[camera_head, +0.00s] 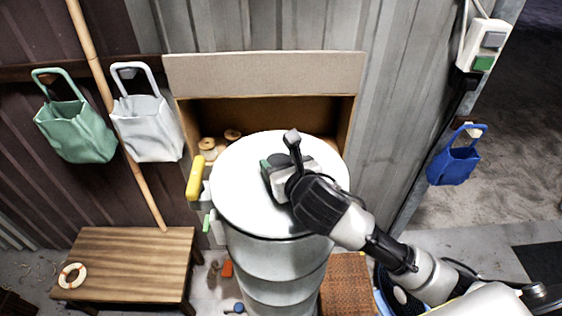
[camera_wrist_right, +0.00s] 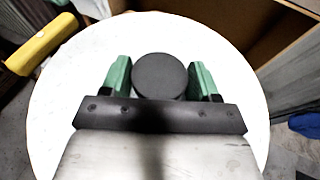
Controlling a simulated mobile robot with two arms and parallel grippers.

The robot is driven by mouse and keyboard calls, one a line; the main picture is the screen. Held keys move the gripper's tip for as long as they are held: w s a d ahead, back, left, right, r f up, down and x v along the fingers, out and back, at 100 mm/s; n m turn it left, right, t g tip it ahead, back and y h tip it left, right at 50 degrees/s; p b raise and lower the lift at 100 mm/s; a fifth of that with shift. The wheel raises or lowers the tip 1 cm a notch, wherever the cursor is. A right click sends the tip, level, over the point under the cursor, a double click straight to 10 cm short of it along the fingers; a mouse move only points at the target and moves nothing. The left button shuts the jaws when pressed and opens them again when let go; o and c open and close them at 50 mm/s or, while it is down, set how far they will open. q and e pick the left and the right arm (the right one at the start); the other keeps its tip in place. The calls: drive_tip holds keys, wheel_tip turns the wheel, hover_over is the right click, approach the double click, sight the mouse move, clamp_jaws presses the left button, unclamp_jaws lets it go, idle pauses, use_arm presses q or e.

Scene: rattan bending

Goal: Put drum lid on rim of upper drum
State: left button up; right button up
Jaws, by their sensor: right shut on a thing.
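The drum lid (camera_head: 244,205) is a white disc with a dark round knob (camera_wrist_right: 160,76) in its middle. It lies over the top of the upper drum (camera_head: 275,258), a pale ribbed cylinder. I cannot tell whether the lid touches the rim all round, as the lid and my arm hide most of it. My right gripper (camera_head: 279,178) is above the lid's middle. In the right wrist view its green fingers stand on either side of the knob, shut on it. The lid (camera_wrist_right: 70,120) also fills most of that view. My left gripper is not in view.
A yellow cylinder (camera_head: 195,177) stands close to the lid's left edge. An open brown cabinet (camera_head: 262,108) is behind the drum. A wooden table (camera_head: 135,255) is at the lower left. Green (camera_head: 75,132), white (camera_head: 147,130) and blue (camera_head: 455,163) bags hang around.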

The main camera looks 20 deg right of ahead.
drive_tip(key=shift+f+b, duration=0.3)
drive_tip(key=shift+f, duration=0.35)
idle(0.4)
drive_tip(key=o, duration=1.4)
drive_tip(key=shift+f, duration=0.15)
